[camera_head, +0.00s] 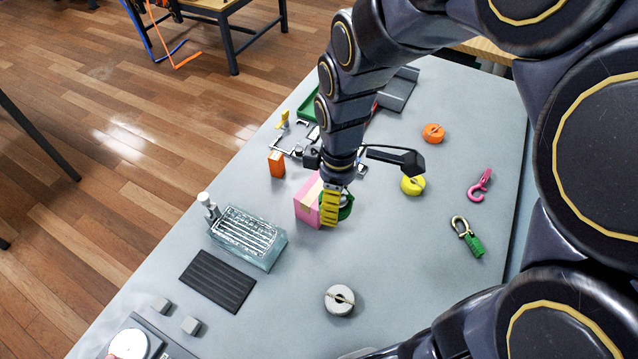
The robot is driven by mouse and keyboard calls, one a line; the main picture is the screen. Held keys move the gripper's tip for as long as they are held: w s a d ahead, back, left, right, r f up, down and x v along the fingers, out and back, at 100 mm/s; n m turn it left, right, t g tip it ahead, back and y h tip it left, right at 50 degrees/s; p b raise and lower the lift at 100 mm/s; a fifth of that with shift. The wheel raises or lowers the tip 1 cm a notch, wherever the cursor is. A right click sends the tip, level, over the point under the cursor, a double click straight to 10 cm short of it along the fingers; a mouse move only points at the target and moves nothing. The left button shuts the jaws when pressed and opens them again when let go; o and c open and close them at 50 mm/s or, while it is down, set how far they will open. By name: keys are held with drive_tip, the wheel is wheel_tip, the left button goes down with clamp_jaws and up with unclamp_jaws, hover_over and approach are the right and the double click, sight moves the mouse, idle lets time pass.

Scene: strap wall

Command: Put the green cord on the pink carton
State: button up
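The pink carton (306,206), with a tan strip on top, stands near the middle of the grey table. The green cord (347,208) is a round coil just right of the carton, mostly hidden behind my gripper. My gripper (330,218) points down in front of the cord, close to the carton's right side. One yellow ribbed finger shows; the other is hidden. I cannot tell whether the fingers grip the cord, or whether the cord touches the table.
An orange coil (433,133), yellow coil (412,186) and white coil (340,299) lie around. A pink hook (479,187) and green-handled clip (469,238) are at right. An orange box (276,164) and teal wire-topped box (248,237) stand left. Table (290,310) is clear in front.

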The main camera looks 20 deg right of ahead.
drive_tip(key=shift+w+d, duration=0.25)
drive_tip(key=w+f, duration=0.4)
drive_tip(key=w, duration=0.4)
hover_over(319, 186)
drive_tip(key=f, duration=0.5)
drive_tip(key=shift+s+f, duration=0.1)
drive_tip(key=shift+s, duration=0.15)
drive_tip(key=shift+w+f, duration=0.15)
drive_tip(key=shift+f, duration=0.1)
drive_tip(key=shift+w+f, duration=0.1)
drive_tip(key=shift+f, duration=1.45)
drive_tip(key=shift+f, duration=0.15)
drive_tip(key=o, duration=1.1)
